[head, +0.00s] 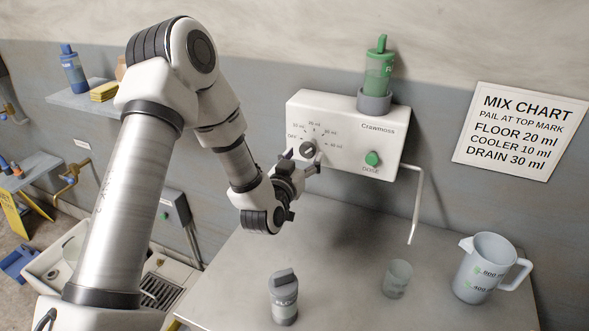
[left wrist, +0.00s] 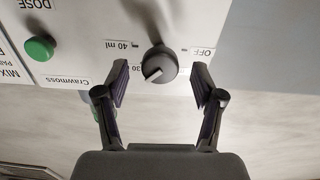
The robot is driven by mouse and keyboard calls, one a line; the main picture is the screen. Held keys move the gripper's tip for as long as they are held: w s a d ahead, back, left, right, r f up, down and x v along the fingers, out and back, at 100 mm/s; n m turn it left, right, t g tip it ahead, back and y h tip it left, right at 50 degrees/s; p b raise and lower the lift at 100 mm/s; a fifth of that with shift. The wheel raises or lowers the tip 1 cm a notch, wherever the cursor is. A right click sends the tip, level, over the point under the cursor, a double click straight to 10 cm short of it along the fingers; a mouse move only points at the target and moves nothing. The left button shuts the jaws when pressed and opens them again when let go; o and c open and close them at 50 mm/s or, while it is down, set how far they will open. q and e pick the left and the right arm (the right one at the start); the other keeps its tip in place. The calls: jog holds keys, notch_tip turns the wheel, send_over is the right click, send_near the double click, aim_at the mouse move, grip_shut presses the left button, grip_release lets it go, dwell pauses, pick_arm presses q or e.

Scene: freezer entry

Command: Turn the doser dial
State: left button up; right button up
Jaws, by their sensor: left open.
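The doser (head: 345,132) is a white box on the wall marked Crawmoss, with a dark round dial (head: 308,148) and a green DOSE button (head: 372,158). In the left wrist view the dial (left wrist: 160,66) appears upside down, between labels OFF and 40 ml. Its white pointer slants to the lower left there, near the 30 label; the exact setting is unclear. My left gripper (head: 303,161) is open in front of the dial. In the left wrist view its fingers (left wrist: 160,82) are on either side of the dial, with gaps showing. My right gripper is out of view.
A green bottle (head: 378,75) stands on the doser. A spout (head: 416,205) hangs from its right side above the grey counter (head: 335,270). A small cup (head: 397,279), a jug (head: 485,268) and a grey-capped container (head: 284,298) stand there. A mix chart (head: 520,130) hangs right.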

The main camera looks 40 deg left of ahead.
pick_arm(q)
jog(key=v, duration=0.8)
jog(key=shift+s, duration=0.35)
